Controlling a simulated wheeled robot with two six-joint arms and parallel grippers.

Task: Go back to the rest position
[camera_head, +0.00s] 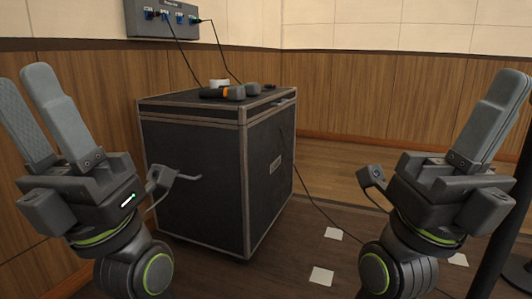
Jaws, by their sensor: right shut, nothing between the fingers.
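My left gripper (24,82) is raised at the left edge of the head view. Its two grey fingers point up and stand apart, with nothing between them. My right gripper (508,82) is raised at the right edge, its fingers pointing up and together, and it is empty. Both grippers are apart from the black flight case (192,177) that stands between them further back. No faders can be made out.
Small dark items (237,92), one with an orange part, lie on the case beside a white roll (219,83). A socket panel (163,18) with cables hangs on the wall. White papers (321,276) lie on the floor. A dark pole (507,245) stands at the right.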

